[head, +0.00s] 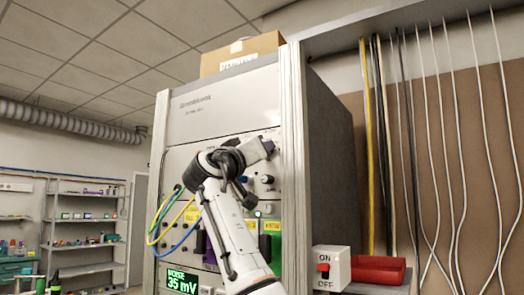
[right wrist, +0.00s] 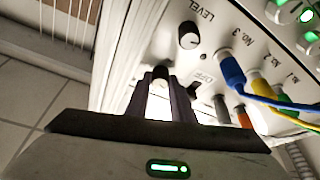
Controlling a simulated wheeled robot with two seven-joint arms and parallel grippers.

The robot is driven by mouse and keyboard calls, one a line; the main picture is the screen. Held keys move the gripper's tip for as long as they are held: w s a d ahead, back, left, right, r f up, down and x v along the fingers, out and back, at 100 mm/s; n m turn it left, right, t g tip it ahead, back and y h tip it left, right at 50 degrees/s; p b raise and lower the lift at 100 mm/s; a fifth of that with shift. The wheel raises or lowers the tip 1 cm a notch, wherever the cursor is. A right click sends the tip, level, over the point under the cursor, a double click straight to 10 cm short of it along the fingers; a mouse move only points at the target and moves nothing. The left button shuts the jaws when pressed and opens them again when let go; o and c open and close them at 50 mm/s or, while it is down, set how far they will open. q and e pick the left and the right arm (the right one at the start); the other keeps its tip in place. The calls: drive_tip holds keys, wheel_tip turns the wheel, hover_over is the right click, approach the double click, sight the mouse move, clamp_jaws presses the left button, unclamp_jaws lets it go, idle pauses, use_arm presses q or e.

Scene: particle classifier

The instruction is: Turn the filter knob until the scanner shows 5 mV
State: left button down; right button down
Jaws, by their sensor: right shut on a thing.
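My right gripper (right wrist: 165,95) is shut on a small dark knob (right wrist: 159,78) on the instrument panel. In the head view the right gripper (head: 266,148) reaches the rack's front panel, and my arm hides part of it. I cannot read a label for the held knob. A second dark knob (right wrist: 188,36) marked LEVEL sits apart from it. The green scanner display (head: 180,282) at the lower left of the rack reads NOISE 35 mV. My left gripper is not in view.
Blue, yellow and green cables plug into the panel, the blue plug (right wrist: 231,70) close beside the gripper. A white ON/OFF switch box (head: 330,268) and a red tray (head: 372,269) stand right of the rack. Cables hang on the right wall; a cardboard box (head: 243,52) sits on top.

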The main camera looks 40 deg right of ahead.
drive_tip(key=shift+w+m+g+h, duration=0.1)
drive_tip(key=shift+m+g+h, duration=0.45)
drive_tip(key=shift+m, duration=0.8)
drive_tip(key=shift+m+g+h, duration=0.25)
drive_tip(key=shift+m+g, duration=0.6)
drive_tip(key=shift+m, duration=0.5)
drive_tip(key=c, duration=1.5)
unclamp_jaws()
drive_tip(key=shift+c, duration=0.2)
drive_tip(key=shift+a, duration=0.1)
drive_tip(key=b+v, duration=0.4)
drive_tip(key=v, duration=0.6)
drive_tip(key=shift+a, duration=0.15)
